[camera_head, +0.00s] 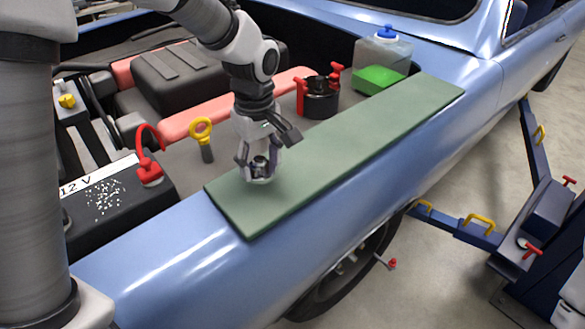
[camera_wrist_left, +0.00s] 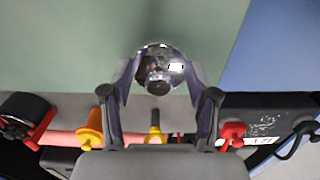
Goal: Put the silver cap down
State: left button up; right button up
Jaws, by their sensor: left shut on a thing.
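The silver cap (camera_wrist_left: 160,68) is round and shiny and sits between the two fingers of my left gripper (camera_wrist_left: 160,85) in the left wrist view. In the head view my left gripper (camera_head: 261,168) is shut on the cap and points down over the near-left end of the green mat (camera_head: 340,150) on the car's fender. The cap is mostly hidden by the fingers there. I cannot tell whether the cap touches the mat. My right gripper is not in view.
A black battery (camera_head: 115,205) with a red clamp (camera_head: 149,170) is left of the mat. A yellow ring-handled dipstick (camera_head: 202,135), a black-and-red pot-like part (camera_head: 320,97) and a reservoir (camera_head: 383,58) stand in the engine bay. The rest of the mat is clear.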

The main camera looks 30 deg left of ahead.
aim_at(253, 175)
pick_arm(q)
jog(key=shift+s+a+f, duration=0.1)
jog(key=shift+s+f, duration=0.9)
jog(key=shift+f, duration=0.2)
jog(key=shift+s+a, duration=0.15)
jog(key=shift+s, duration=0.25)
jog(key=shift+w+f, duration=0.15)
jog(key=shift+w, duration=0.05)
jog(key=o, duration=1.2)
jog(key=shift+w+f, duration=0.2)
jog(key=shift+w, duration=0.25)
jog(key=shift+c, duration=0.2)
jog(key=shift+s+r, duration=0.15)
jog(key=shift+s, duration=0.15)
jog(key=shift+r, duration=0.4)
notch_tip(253, 175, up, 11)
jog(key=b, duration=0.3)
jog(key=shift+w+r+b, duration=0.15)
jog(key=shift+b, duration=0.15)
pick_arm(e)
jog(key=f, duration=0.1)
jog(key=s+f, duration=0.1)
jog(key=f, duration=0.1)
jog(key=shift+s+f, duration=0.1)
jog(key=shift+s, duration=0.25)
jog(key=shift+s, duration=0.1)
